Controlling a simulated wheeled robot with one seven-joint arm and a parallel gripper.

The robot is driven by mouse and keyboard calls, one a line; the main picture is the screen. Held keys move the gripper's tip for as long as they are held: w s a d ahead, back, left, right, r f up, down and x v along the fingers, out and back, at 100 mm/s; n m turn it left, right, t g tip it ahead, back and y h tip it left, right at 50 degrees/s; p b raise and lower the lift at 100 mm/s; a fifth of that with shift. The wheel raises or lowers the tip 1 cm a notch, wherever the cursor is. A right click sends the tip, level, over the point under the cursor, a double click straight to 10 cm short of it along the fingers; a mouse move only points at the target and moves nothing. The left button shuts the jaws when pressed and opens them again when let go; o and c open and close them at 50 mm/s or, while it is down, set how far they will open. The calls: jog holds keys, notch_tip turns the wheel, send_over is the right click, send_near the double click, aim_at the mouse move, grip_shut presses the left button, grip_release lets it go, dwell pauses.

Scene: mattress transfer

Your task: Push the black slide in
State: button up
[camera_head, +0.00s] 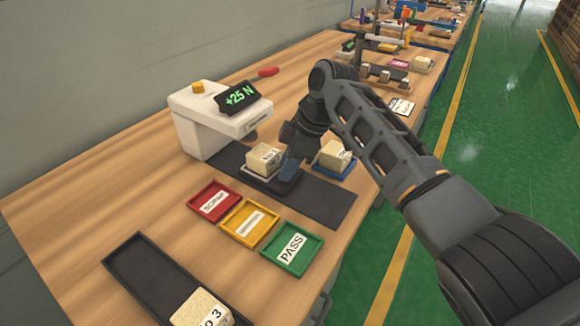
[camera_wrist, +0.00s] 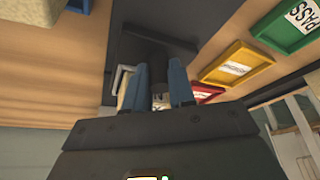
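The black slide (camera_head: 262,176) carries a pale block (camera_head: 264,158) and lies on a dark strip in front of the white press (camera_head: 215,118), out from under its head. My gripper (camera_head: 289,170) is low over the strip, at the slide's right side, with blue fingers pointing down. In the wrist view my gripper (camera_wrist: 157,75) has its fingers apart, with a black upright piece (camera_wrist: 155,58) between them. I cannot tell whether the fingers press on it. The press display reads +25 N.
Red (camera_head: 213,201), yellow (camera_head: 248,222) and green PASS (camera_head: 292,249) trays stand in front of the strip. A blue tray (camera_head: 336,171) with a pale block is just right of my gripper. A black tray (camera_head: 150,275) with a block lies nearest. A red-handled thing (camera_head: 268,72) lies behind.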

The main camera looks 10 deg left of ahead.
jog(key=shift+o, duration=0.8)
jog(key=v, duration=0.8)
